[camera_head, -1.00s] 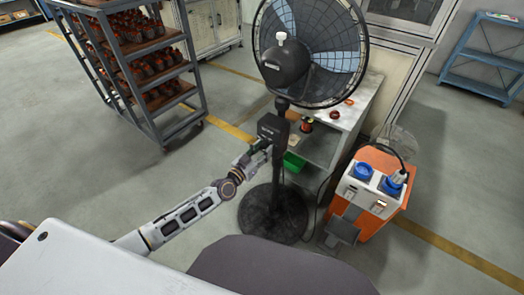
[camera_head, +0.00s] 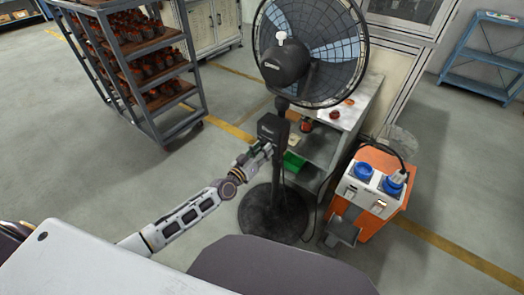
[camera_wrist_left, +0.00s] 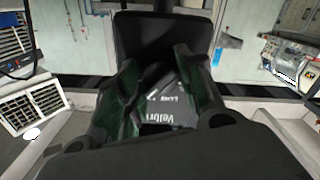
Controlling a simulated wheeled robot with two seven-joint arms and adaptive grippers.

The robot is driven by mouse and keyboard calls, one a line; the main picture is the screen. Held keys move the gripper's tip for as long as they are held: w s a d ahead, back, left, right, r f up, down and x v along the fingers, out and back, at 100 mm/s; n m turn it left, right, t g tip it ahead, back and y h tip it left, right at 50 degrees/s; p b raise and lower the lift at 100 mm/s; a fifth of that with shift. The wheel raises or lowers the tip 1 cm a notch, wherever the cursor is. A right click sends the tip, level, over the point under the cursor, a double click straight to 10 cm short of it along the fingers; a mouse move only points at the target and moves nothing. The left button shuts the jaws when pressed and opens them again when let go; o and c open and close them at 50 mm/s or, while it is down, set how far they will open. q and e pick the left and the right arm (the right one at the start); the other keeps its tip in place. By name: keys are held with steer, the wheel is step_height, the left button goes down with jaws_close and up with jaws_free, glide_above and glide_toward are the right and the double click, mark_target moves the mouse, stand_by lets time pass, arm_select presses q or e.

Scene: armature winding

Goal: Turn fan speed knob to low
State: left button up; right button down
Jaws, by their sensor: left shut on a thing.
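A black pedestal fan (camera_head: 310,50) stands in the middle of the head view on a round dark base. Its control box (camera_head: 273,128) is on the pole, and it also shows at the top of the left wrist view (camera_wrist_left: 163,35). My left gripper (camera_head: 266,150) is at the lower front of this box. In the left wrist view its two fingers (camera_wrist_left: 160,90) are closed in on something at the box. The speed knob is hidden between the fingers, so its setting cannot be read. My right gripper is not in view.
A workbench (camera_head: 350,112) with a green bin (camera_head: 293,162) stands behind the fan. An orange machine (camera_head: 372,190) with blue knobs is to its right. A rack of parts (camera_head: 135,60) is at the left. The floor between rack and fan is clear.

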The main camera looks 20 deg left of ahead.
arm_select(q)
steer(key=shift+r+n+b, duration=0.1)
steer(key=shift+n+b, duration=0.9)
steer(key=shift+n, duration=5)
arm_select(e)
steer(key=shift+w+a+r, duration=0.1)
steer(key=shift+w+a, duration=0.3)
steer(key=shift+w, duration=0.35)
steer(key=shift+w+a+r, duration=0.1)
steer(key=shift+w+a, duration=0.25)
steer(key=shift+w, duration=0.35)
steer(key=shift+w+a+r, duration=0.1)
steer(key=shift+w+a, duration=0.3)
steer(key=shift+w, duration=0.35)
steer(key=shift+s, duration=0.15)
arm_select(q)
steer(key=o, duration=1)
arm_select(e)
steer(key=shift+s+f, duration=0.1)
arm_select(q)
steer(key=shift+s, duration=0.1)
steer(key=shift+v, duration=5.9)
